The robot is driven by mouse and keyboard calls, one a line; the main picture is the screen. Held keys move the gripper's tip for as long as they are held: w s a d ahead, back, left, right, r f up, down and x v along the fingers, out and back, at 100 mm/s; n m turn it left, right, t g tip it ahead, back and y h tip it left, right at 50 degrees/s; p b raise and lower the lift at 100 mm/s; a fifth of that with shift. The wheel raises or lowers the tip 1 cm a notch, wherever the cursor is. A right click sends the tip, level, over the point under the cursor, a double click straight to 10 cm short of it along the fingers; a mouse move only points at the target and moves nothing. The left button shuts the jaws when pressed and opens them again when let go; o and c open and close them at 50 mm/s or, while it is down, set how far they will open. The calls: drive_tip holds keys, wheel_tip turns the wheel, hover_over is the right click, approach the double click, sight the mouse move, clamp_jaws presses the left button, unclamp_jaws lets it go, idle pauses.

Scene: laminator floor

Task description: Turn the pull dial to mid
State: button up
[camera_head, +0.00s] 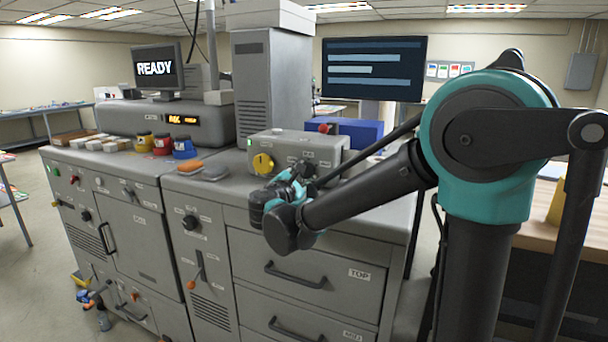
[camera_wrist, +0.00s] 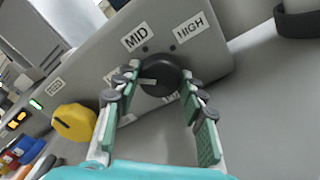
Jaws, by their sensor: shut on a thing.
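The black dial (camera_wrist: 160,76) is on the grey panel face in the wrist view, with a pale pointer mark on its left side. The MID label (camera_wrist: 136,37) is above and left of the dial, and the HIGH label (camera_wrist: 190,27) is above and right. The mark points left, toward a label partly covered by my left finger, not at MID. My gripper (camera_wrist: 159,83) is shut on the dial, one finger on each side. In the head view my gripper (camera_head: 290,188) is at the front of the grey control box (camera_head: 318,146), and my arm hides the dial.
A yellow knob (camera_wrist: 74,122) is left of my gripper on the same panel; it also shows in the head view (camera_head: 263,163). Several ink pots and an orange sponge (camera_head: 190,167) lie left on the counter. Drawers (camera_head: 300,268) are below.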

drive_tip(key=m, duration=1)
drive_tip(key=shift+h, duration=0.3)
drive_tip(key=shift+m, duration=0.5)
drive_tip(key=o, duration=1.1)
drive_tip(key=shift+o, duration=0.2)
